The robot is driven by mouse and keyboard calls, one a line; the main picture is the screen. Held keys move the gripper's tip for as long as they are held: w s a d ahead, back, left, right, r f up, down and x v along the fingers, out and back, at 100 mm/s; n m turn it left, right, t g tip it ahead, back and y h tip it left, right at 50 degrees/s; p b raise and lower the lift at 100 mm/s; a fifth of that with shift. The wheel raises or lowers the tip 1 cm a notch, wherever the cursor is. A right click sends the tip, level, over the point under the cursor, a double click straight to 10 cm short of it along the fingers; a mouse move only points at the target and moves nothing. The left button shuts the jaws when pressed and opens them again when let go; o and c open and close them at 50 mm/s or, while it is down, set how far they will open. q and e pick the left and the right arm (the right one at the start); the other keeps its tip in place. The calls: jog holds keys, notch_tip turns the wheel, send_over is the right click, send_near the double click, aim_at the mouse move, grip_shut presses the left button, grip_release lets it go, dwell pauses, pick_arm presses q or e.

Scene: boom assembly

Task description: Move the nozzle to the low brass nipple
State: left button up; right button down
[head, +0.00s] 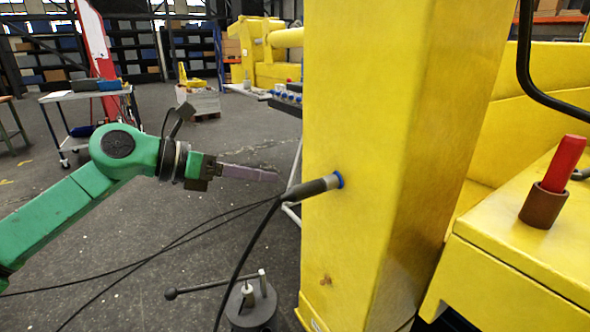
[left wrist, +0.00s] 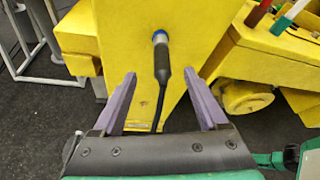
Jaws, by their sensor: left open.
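The nozzle (head: 312,188) is a dark grey cylinder with a black hose. Its front end meets a blue ring (head: 338,180) on the yellow boom (head: 370,120). The nozzle also shows in the left wrist view (left wrist: 162,62), pointing up to the blue ring. The low brass nipple (head: 326,280) is a small brownish spot lower on the same boom face. My left gripper (head: 272,176) is open and empty, with purple fingers just left of the nozzle in the head view. In the left wrist view its fingers (left wrist: 160,76) lie either side of the nozzle, apart from it. My right gripper is not in view.
Black hoses (head: 190,238) run across the floor from the left. A grey stand with a bar handle (head: 252,300) is below the nozzle. A brown cup with a red stick (head: 540,205) is on the yellow ledge at right. A trolley (head: 88,100) stands back left.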

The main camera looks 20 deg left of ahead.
aim_at(314, 183)
pick_arm(q)
jog(key=p+x, duration=0.3)
jog(key=x, duration=0.1)
jog(key=p+x, duration=0.7)
jog(key=x, duration=0.1)
jog(key=shift+w+d+r, duration=0.15)
jog(key=shift+w+r, duration=0.05)
jog(key=shift+w, duration=0.05)
jog(key=shift+w+d+f, duration=0.25)
jog(key=shift+d+f, duration=0.1)
grip_shut()
